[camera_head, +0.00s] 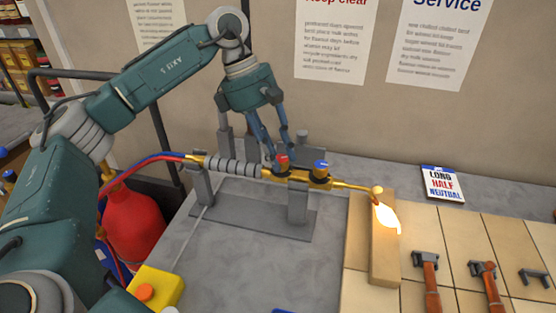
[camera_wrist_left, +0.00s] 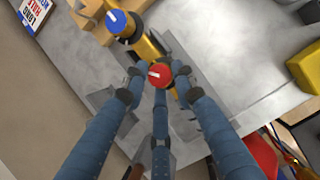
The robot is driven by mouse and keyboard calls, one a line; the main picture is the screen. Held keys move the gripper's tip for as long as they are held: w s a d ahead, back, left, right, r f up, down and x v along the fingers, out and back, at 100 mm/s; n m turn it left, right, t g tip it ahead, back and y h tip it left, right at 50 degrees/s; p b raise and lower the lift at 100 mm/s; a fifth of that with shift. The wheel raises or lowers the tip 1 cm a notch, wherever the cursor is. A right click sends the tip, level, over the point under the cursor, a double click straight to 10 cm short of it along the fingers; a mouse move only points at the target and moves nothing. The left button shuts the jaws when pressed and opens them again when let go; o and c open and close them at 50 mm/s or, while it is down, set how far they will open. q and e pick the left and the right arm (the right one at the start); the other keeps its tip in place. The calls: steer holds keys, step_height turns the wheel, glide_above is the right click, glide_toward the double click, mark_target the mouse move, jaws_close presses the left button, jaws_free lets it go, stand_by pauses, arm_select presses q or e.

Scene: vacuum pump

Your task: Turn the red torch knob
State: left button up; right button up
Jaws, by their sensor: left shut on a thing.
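A brass torch (camera_head: 249,171) with a ribbed grey grip lies level on a grey stand (camera_head: 246,215) on the table. Its red knob (camera_head: 282,160) and blue knob (camera_head: 321,166) sit on top. A bright flame (camera_head: 387,218) burns at the tip. My left gripper (camera_head: 274,152) reaches down to the red knob, its blue fingers closed in around it. In the left wrist view the red knob (camera_wrist_left: 160,75) shows its white mark between the fingertips, and the blue knob (camera_wrist_left: 119,22) is beside it. My right gripper is not in view.
A tan block (camera_head: 384,262) stands by the flame. A sign card (camera_head: 441,184) and hammer-like tools (camera_head: 430,283) lie at the right. Hoses run left towards a red cylinder (camera_head: 139,221). A yellow box with an orange button (camera_head: 156,289) is at the front.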

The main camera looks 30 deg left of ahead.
arm_select(q)
steer(key=n+t+b, duration=0.1)
steer(key=n, duration=0.1)
steer(key=n+t+b, duration=0.1)
steer(key=n+b, duration=0.1)
steer(key=n, duration=0.1)
steer(key=shift+s+d+f+n+y, duration=0.1)
steer(key=shift+d+n+y, duration=0.1)
steer(key=shift+n+y, duration=0.15)
jaws_close()
steer(key=n+t+y+b, duration=0.1)
steer(key=n, duration=0.2)
steer(key=shift+d, duration=0.1)
steer(key=shift+n, duration=0.85)
steer(key=shift+r+n+t+y, duration=0.2)
steer(key=shift+n+t+y, duration=0.1)
steer(key=shift+y, duration=0.05)
steer(key=o, duration=1.1)
jaws_free()
steer(key=shift+s, duration=0.1)
steer(key=v, duration=1.2)
